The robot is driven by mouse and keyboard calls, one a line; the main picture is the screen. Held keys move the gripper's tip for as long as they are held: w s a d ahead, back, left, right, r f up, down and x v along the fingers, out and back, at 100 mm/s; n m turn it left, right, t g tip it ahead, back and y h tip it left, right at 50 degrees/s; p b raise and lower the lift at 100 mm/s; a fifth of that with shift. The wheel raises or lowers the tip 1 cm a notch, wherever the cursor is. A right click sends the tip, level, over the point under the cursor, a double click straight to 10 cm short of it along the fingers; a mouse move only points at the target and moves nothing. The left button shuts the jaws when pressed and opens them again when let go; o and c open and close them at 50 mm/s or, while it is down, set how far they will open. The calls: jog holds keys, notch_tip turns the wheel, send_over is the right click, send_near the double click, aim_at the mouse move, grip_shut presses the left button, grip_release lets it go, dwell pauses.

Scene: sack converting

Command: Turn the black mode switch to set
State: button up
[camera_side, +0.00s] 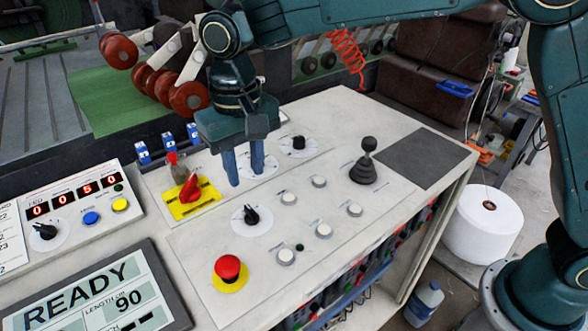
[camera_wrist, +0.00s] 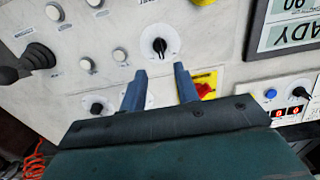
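Several black rotary knobs on white dials show, and their labels are too small to read, so I cannot tell which is the mode switch. One knob (camera_side: 251,215) is at the panel's middle and also shows in the wrist view (camera_wrist: 160,45), ahead of the fingertips. Another knob (camera_side: 299,142) is behind, to the right of my gripper; it also shows in the wrist view (camera_wrist: 97,108). A third dial (camera_side: 268,168) is partly hidden by my gripper's fingers. My gripper (camera_side: 245,178) is open and empty, pointing down; its two blue fingers stand apart in the wrist view (camera_wrist: 160,69).
A red switch on a yellow plate (camera_side: 182,212) stands close left of the fingers. A black joystick (camera_side: 366,162) is to the right, a red emergency button (camera_side: 228,267) in front. Several white push buttons (camera_side: 289,198) and a display (camera_side: 95,295) surround the knobs.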

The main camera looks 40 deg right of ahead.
aim_at(251, 210)
notch_tip(251, 210, down, 9)
jog(key=shift+r, duration=0.1)
dwell(0.4)
grip_shut()
